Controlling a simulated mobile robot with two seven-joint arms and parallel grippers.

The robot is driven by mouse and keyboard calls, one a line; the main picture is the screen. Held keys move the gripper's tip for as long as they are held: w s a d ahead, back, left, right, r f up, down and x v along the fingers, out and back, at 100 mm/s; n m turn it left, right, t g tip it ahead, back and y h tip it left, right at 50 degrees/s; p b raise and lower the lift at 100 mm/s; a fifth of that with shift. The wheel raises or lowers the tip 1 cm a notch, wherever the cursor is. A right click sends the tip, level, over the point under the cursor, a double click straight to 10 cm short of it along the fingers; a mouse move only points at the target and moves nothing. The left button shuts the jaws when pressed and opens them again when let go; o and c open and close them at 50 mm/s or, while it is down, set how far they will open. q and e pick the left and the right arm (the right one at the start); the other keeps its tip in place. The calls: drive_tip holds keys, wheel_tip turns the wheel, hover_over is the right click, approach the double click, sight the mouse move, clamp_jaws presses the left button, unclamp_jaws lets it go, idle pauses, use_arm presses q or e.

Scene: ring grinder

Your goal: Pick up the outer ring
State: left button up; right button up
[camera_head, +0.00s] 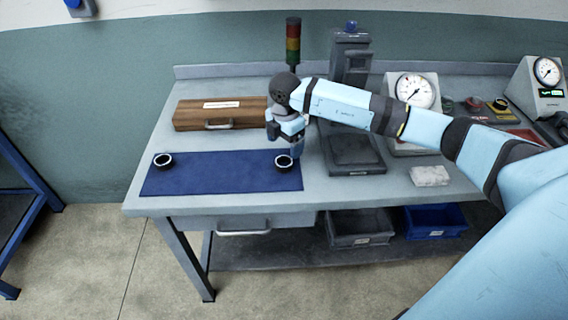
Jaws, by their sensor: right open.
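Two small dark rings lie on a blue mat (222,174) on the grey workbench. One ring (163,160) is at the mat's left end. The other ring (284,162) is near its right end. The view does not show which of them is the outer ring. My right gripper (291,152) is open, pointing down just above and behind the right-hand ring; whether it touches the ring cannot be told. My left gripper is not in view.
A wooden case (220,114) stands behind the mat. A dark machine (352,150) and a signal tower (293,45) stand close to my right arm. A dial gauge (415,90) and a white cloth (429,176) are further right. The mat's middle is clear.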

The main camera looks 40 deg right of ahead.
sight(284, 159)
drive_tip(key=shift+a+f+p, duration=0.2)
drive_tip(key=shift+f+p, duration=0.15)
drive_tip(key=shift+f, duration=2.8)
drive_tip(key=c, duration=1.1)
